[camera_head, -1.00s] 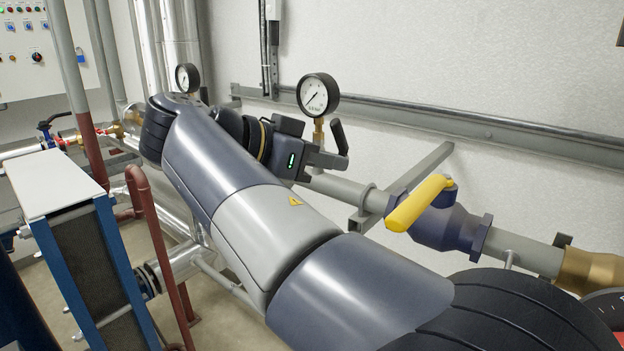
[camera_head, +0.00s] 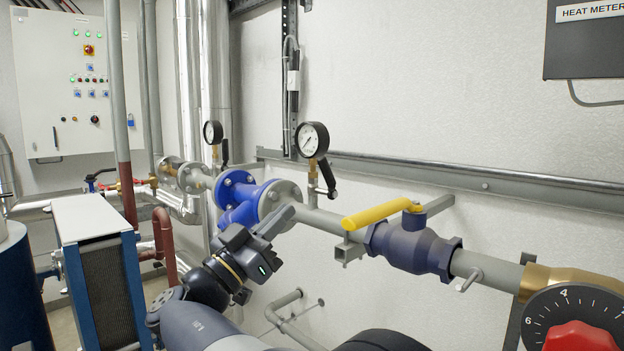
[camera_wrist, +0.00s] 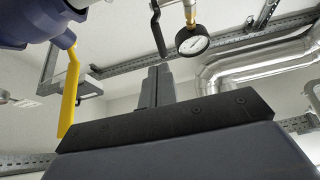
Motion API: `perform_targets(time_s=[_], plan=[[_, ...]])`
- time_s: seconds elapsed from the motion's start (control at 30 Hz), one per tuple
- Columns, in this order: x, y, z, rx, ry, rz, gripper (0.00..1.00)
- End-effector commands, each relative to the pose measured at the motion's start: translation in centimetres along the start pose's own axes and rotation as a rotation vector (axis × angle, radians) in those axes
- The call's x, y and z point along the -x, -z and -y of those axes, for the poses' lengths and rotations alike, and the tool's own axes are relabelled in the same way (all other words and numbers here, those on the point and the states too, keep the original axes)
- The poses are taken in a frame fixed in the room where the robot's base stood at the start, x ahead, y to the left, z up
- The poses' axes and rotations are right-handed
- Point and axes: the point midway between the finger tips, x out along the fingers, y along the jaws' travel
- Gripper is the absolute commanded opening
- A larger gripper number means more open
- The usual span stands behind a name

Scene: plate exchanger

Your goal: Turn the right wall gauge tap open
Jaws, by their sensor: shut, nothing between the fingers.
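The right wall gauge (camera_head: 312,140) has a white dial and black rim, on a brass stem above the grey pipe. Its tap has a black lever (camera_head: 327,178) that slants downward to the right beside the stem. My gripper (camera_head: 286,213) is shut and empty, below and left of the lever, apart from it. In the wrist view, turned upside down, my closed fingers (camera_wrist: 157,86) point toward the black lever (camera_wrist: 157,30) with a gap between. The gauge (camera_wrist: 192,41) hangs right of the lever there on its brass stem (camera_wrist: 189,12).
A yellow-handled valve (camera_head: 377,214) sits on the pipe right of the gauge. A blue flanged fitting (camera_head: 243,197) lies behind my gripper. A second gauge (camera_head: 213,132) stands farther left. A wall rail (camera_head: 450,176) runs behind. A red-knobbed dial (camera_head: 580,336) is at lower right.

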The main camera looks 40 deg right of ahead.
Motion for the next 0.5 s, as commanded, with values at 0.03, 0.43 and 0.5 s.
perform_targets(time_s=[0.03, 0.43, 0.5], plan=[[-1.4, 0.4, -0.1, 0.003, -0.005, 0.0, 0.0], [-8.0, 0.3, -0.1, 0.003, -0.003, 0.0, 0.0], [-8.5, 0.2, 0.0, 0.002, -0.001, 0.0, 0.0]])
